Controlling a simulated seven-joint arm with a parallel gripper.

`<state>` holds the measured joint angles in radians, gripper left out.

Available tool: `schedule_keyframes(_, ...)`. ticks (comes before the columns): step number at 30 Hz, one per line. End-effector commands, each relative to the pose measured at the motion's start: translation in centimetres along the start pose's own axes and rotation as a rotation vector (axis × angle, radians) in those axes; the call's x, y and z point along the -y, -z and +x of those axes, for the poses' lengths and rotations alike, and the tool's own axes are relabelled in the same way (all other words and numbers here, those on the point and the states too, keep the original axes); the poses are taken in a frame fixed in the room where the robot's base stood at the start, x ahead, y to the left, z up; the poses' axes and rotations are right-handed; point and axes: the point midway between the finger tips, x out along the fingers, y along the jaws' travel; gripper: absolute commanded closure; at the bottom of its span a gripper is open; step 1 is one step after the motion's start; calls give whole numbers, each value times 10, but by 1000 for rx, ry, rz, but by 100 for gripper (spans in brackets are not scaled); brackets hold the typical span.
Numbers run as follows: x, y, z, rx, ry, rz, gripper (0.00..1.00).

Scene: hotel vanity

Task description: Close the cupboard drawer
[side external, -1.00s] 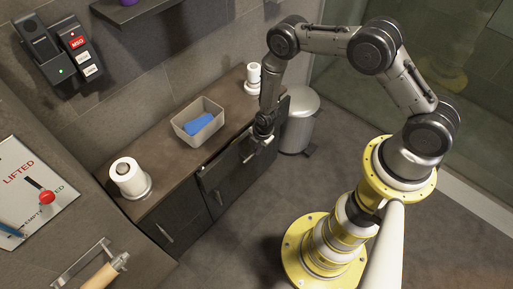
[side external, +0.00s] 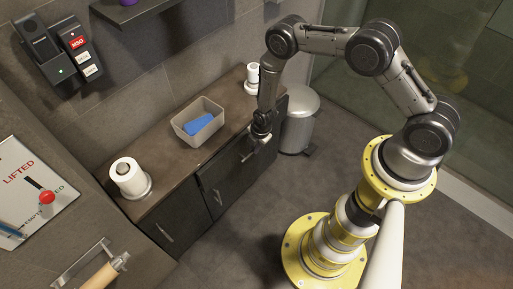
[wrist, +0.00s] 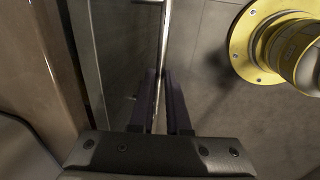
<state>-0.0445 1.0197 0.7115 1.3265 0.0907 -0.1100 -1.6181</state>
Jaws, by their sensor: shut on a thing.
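The cupboard drawer has a dark front (side external: 224,174) under the brown countertop in the side external view. My gripper (side external: 256,144) is at the drawer front, below the countertop's front edge. In the wrist view, the drawer's thin metal handle bar (wrist: 164,35) runs between the two dark fingers of my gripper (wrist: 162,85), which are shut on it. The dark drawer front (wrist: 125,45) lies left of the bar.
The countertop (side external: 165,178) holds a grey bin (side external: 184,140) with a blue item, a white roll (side external: 128,178) and another white roll (side external: 252,72). A metal trash can (side external: 299,125) stands right of the cabinet. The floor (side external: 235,235) before the cabinet is clear.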

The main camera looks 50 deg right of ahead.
Motion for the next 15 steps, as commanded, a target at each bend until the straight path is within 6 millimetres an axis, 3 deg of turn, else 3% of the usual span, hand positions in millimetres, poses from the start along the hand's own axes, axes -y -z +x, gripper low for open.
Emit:
schedule_keyframes(6,-24,0,5,-1,-6,1,100)
schedule_keyframes(15,-32,0,6,-1,-9,0,100)
